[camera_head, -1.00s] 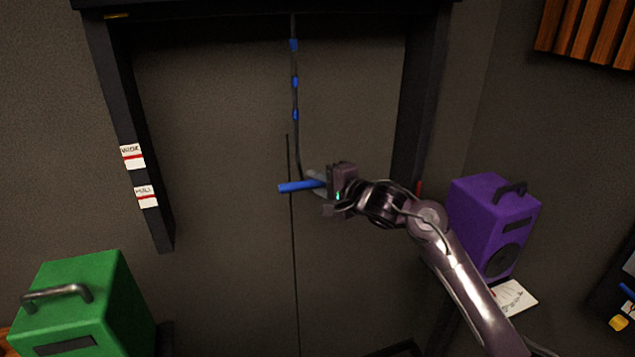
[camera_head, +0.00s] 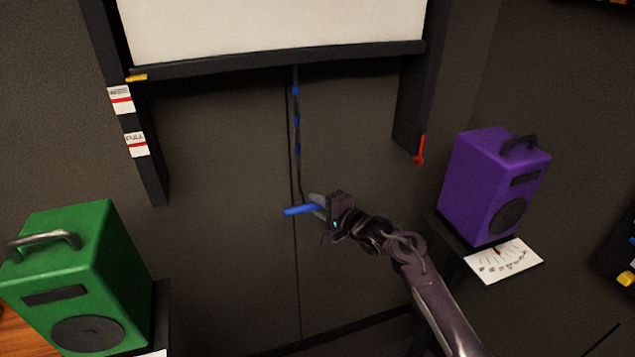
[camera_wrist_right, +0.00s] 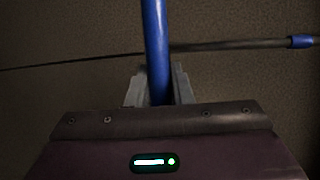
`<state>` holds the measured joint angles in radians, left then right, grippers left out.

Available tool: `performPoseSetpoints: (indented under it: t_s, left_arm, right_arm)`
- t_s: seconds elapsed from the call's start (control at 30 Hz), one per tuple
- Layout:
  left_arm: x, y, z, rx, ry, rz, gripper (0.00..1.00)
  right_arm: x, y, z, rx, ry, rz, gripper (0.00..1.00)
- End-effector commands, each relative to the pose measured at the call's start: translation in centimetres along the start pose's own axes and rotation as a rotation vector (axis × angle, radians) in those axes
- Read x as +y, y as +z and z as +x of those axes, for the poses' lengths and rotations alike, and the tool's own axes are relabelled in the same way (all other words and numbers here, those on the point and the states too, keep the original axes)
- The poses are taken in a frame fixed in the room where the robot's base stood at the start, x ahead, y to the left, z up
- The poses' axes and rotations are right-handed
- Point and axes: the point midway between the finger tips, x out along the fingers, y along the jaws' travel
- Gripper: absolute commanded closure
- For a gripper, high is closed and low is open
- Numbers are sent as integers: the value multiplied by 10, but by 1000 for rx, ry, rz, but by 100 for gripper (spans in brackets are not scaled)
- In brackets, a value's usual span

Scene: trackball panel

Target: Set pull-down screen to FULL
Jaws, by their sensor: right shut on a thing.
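The pull-down screen's white sheet (camera_head: 270,28) is partly lowered, with a dark bottom bar (camera_head: 280,60) across the frame. A yellow pointer (camera_head: 137,77) at the bar's left end is a little above the upper label (camera_head: 121,99), whose word is hard to read. The lower label (camera_head: 137,144) appears to read FULL. A dark cord with blue bands (camera_head: 297,120) hangs from the bar to a blue handle (camera_head: 299,210). My right gripper (camera_head: 316,206) is shut on the blue handle, which also shows between its fingers in the right wrist view (camera_wrist_right: 157,50). My left gripper is not in view.
A green speaker (camera_head: 75,270) stands at the lower left. A purple speaker (camera_head: 490,185) stands at the right, above a white dial card (camera_head: 503,261). A red lever (camera_head: 420,150) is on the right post. The wall below the bar is clear.

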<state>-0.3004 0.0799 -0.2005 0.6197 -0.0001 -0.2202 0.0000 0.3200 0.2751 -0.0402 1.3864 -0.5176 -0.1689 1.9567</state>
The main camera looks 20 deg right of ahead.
Motion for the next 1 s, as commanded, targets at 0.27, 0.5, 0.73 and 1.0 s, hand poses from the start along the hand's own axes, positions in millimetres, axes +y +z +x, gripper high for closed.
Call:
performPoseSetpoints:
  t_s: [0.27, 0.5, 0.73, 1.0]
  left_arm:
    - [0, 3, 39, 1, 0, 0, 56]
    - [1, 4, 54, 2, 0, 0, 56]
    - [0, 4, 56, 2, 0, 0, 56]
    - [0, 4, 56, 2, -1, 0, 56]
  right_arm:
    - [85, -5, 15, -2, 6, 3, 100]
    - [116, -7, 21, -4, 5, 2, 100]
    - [124, -8, 22, -4, 4, 0, 100]
    - [124, -8, 22, -4, 4, 0, 100]
